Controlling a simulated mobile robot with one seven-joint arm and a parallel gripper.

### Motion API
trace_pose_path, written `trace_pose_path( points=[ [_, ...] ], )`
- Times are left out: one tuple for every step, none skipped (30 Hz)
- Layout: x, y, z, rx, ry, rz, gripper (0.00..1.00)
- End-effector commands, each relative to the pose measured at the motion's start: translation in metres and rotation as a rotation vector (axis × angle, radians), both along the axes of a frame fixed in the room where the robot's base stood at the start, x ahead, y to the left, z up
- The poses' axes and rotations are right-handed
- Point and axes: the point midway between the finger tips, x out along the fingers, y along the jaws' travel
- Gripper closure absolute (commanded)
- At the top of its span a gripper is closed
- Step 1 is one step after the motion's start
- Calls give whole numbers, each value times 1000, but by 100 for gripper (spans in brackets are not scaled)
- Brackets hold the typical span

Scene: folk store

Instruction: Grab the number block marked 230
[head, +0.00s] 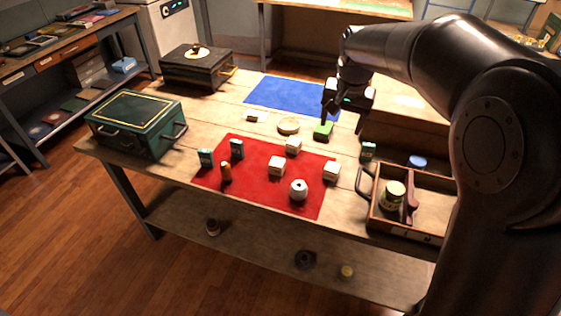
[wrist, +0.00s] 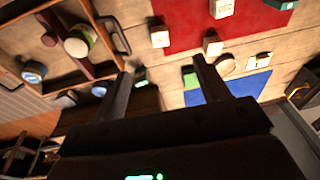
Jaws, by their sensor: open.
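Several pale, cube-like blocks could be number blocks, but no marking 230 is readable. On the red cloth (head: 248,184) are a back block (head: 293,145), a middle block (head: 276,166) and a right-edge block (head: 331,171). A small flat pale block (head: 255,117) lies behind the cloth. In the wrist view, two pale blocks (wrist: 160,37) (wrist: 213,44) lie near the cloth's edge and a third (wrist: 222,8) is farther in. My gripper (head: 328,112) is open and empty, above and behind a green block (head: 323,131). Its two fingers (wrist: 165,68) are apart in the wrist view.
A wooden tray (head: 430,204) with a handle and a jar stands at right. A blue mat (head: 285,92) lies behind. A green case (head: 133,125) and a dark box (head: 196,70) stand at left.

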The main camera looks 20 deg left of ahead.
Motion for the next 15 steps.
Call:
trace_pose_path(
  points=[
    [10,19,-14,-6,18,7,32],
    [15,29,-21,-8,27,8,32],
    [21,42,-30,-13,39,8,32],
    [25,52,-37,-16,49,9,32],
    [28,62,-45,-20,58,9,32],
    [33,76,-56,-25,69,12,32],
    [36,86,-64,-29,77,13,32],
    [39,96,-72,-33,85,12,32],
    [42,109,-84,-38,96,14,32],
    [44,118,-92,-42,104,13,32],
    [45,127,-100,-46,110,14,32],
    [47,139,-110,-53,119,15,32],
    [47,146,-118,-56,124,14,32],
    [48,153,-124,-59,129,15,32],
    [48,161,-132,-63,135,16,32]
  ],
)
